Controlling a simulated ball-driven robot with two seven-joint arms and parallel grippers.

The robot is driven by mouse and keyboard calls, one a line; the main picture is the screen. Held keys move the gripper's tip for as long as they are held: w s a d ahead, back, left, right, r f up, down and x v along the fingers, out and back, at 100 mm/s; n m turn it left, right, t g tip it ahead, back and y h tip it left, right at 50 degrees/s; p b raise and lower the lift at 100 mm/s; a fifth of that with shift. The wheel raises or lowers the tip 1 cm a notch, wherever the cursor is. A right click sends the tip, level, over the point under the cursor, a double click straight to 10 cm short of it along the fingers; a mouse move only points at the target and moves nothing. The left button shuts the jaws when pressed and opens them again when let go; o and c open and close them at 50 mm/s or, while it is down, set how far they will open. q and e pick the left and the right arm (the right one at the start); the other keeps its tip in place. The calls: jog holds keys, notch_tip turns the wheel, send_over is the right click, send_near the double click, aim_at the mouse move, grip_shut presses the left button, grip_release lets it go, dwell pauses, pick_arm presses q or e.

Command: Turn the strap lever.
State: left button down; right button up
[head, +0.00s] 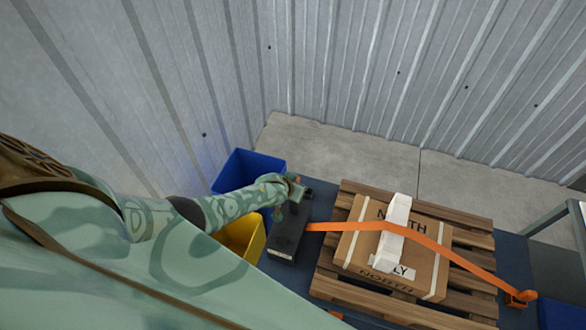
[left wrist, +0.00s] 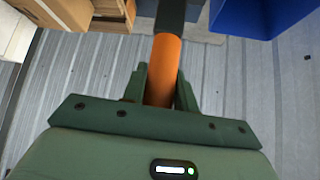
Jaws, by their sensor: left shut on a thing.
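The strap lever shows in the left wrist view as an orange grip (left wrist: 166,60) on a dark bar. My left gripper (left wrist: 160,85) is shut on this grip, one finger on each side. In the head view my left gripper (head: 294,187) is at the far end of a dark strap block (head: 287,236), and the lever is mostly hidden by it. An orange strap (head: 433,243) runs from the block over a cardboard box (head: 355,245) to an orange end piece (head: 521,297) at the right. My right gripper is not in view.
The box sits on a wooden pallet (head: 330,267) on a dark blue surface (head: 320,207), with a white piece (head: 396,220) under the strap. A blue bin (head: 240,165) and a yellow bin (head: 243,238) stand close to my left arm. A corrugated metal wall rises behind.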

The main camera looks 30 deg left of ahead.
pick_arm(q)
jog(key=shift+w+r, duration=0.1)
jog(key=c, duration=1.1)
grip_release()
jog(key=shift+c, duration=0.2)
jog(key=shift+o, duration=0.2)
jog(key=shift+w, duration=0.1)
jog(key=p+v, duration=0.7)
jog(key=v, duration=0.9)
